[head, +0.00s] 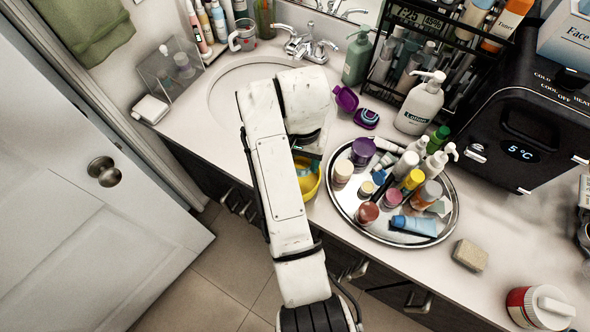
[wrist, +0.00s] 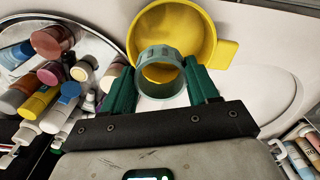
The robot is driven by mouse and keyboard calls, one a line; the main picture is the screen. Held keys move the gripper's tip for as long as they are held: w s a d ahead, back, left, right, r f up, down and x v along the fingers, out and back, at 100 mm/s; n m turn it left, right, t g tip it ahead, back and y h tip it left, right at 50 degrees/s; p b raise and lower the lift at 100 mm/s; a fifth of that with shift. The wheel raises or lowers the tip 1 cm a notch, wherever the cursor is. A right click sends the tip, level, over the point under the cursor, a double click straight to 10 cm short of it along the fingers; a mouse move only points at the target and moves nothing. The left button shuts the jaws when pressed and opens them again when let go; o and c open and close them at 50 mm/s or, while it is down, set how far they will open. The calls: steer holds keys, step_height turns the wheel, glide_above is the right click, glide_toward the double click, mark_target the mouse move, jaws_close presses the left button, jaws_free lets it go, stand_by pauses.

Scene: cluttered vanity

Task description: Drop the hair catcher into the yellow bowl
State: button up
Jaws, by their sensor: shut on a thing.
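The hair catcher (wrist: 158,52) is a grey-teal ring, open through its middle, held between the green fingers of my gripper (wrist: 160,82) in the wrist view. The yellow bowl (wrist: 205,28) is just beyond the ring there, its handle pointing right, and yellow shows through the ring. The ring overlaps the bowl's near part in this view; the gap between them is hard to judge. In the head view my arm covers most of the yellow bowl (head: 309,186), which sits at the counter's front edge. My fingers and the hair catcher are mostly hidden there.
A round mirror tray (head: 443,238) crowded with bottles and jars stands close right of the bowl. The sink (head: 222,92) lies behind and left. A purple open case (head: 346,98) and a lotion bottle (head: 420,103) stand farther back.

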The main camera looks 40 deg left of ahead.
steer(key=shift+f, duration=2.5)
steer(key=o, duration=1.2)
steer(key=shift+w+r, duration=0.1)
